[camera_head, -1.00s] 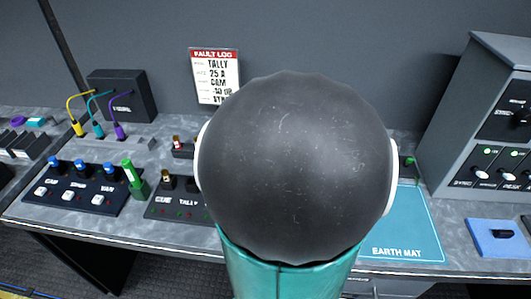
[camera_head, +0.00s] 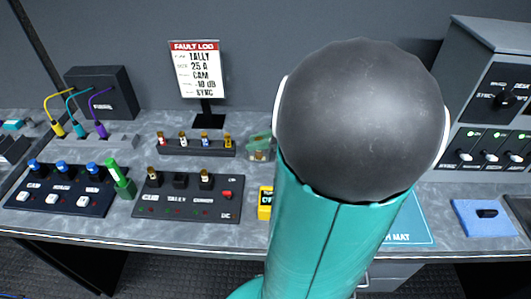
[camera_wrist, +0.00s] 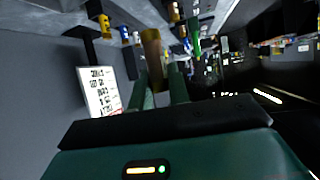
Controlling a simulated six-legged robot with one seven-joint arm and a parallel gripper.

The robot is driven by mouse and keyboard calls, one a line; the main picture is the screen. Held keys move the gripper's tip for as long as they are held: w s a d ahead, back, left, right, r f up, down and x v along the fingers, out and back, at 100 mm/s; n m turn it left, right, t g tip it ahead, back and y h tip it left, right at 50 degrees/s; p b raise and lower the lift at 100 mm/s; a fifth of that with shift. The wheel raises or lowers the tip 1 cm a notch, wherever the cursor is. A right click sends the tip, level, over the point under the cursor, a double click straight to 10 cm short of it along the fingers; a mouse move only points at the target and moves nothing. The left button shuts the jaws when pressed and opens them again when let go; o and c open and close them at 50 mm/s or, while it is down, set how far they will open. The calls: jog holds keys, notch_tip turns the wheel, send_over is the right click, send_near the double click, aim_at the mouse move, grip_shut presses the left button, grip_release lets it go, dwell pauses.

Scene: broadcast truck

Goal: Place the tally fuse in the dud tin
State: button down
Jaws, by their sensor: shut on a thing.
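My gripper (camera_wrist: 160,84) shows in the wrist view with two green fingers. It is shut on an amber-brown cylinder (camera_wrist: 152,48), which looks like the tally fuse. My arm hides the gripper in the head view. The fuse panel (camera_head: 222,187) has fuses standing at its left and right positions, and its middle TALLY socket (camera_head: 180,180) looks empty. No tin is clearly labelled as the dud tin.
A rack (camera_head: 195,149) of several fuses stands behind the panel, below the fault log card (camera_head: 197,70). A switch panel (camera_head: 60,190) and a green upright cylinder (camera_head: 119,178) are at left. A blue pad (camera_head: 486,218) lies right. My arm covers much of the earth mat (camera_head: 412,222).

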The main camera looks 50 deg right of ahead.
jog(key=shift+s+d, duration=0.1)
jog(key=shift+d+f, duration=0.1)
jog(key=shift+d, duration=0.05)
jog(key=w+d+f, duration=0.8)
jog(key=w+d, duration=0.1)
jog(key=shift+w+f, duration=0.15)
jog(key=shift+f, duration=0.25)
jog(key=shift+w+d+f, duration=0.2)
jog(key=shift+f, duration=0.15)
jog(key=shift+w+d+f, duration=0.1)
jog(key=shift+w+f, duration=0.05)
jog(key=shift+f, duration=1.55)
jog(key=shift+f, duration=0.1)
jog(key=c, duration=1.7)
grip_release()
jog(key=shift+o, duration=0.5)
